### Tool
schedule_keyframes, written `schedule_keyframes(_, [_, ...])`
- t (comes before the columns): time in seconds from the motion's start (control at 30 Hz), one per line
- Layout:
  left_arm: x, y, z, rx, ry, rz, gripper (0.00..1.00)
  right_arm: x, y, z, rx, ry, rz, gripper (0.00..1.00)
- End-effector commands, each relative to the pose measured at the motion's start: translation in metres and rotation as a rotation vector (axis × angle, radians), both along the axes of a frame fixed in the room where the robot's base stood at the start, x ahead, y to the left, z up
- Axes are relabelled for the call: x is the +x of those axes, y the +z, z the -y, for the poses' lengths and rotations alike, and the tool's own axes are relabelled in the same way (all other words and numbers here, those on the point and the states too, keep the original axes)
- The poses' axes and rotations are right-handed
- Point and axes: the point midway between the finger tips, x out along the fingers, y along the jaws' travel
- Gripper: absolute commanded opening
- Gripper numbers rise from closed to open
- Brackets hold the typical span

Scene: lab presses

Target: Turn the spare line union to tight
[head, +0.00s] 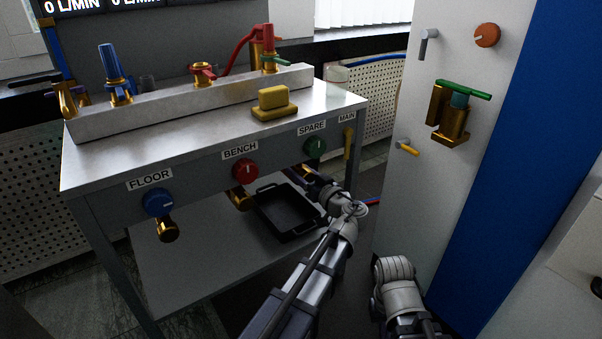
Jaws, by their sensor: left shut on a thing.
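The SPARE label (311,127) and its green knob (315,146) are on the front panel of the steel bench, at its right. The spare line union (308,166) is under the panel below the green knob; only a little brass shows and the rest is hidden by my gripper. My left gripper (300,174) is at this union, shut on it, with its arm coming up from below. Its fingertips are small and dark. How tight the union is cannot be seen. My right arm shows at the bottom right, but its gripper is out of view.
The blue FLOOR knob (158,203) and red BENCH knob (244,171) have brass outlets below. A yellow lever (348,143) is under MAIN. A black tray (285,213) sits on the lower shelf, beside my left forearm. A white cabinet (418,190) with fittings stands to the right.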

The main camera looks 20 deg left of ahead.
Motion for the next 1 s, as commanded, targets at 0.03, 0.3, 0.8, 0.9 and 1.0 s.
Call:
schedule_keyframes(0.03, [-0.0004, -0.0002, 0.0002, 0.0, 0.0, -0.001, 0.0, 0.0, -0.0001, 0.0, 0.0, 0.0, 0.0, 0.0])
schedule_keyframes(0.3, [-0.0004, -0.0002, 0.0003, -0.002, 0.0, 0.001, 0.64, 0.0, -0.0001, 0.0, 0.0, 0.0, 0.0, 0.0])
schedule_keyframes(0.8, [-0.0008, -0.0001, 0.0, -0.002, 0.0, 0.002, 0.86, 0.0, 0.0, 0.0, 0.0, 0.0, 0.0, 0.0])
schedule_keyframes(0.9, [-0.003, -0.0001, -0.0003, -0.002, 0.0, 0.002, 0.86, 0.0, 0.0, 0.0, 0.0, 0.0, 0.0, 0.0])
schedule_keyframes(1.0, [-0.0073, -0.0001, -0.0009, -0.002, 0.001, 0.002, 0.86, 0.0, -0.0001, 0.0, 0.0, 0.0, 0.0, 0.0])
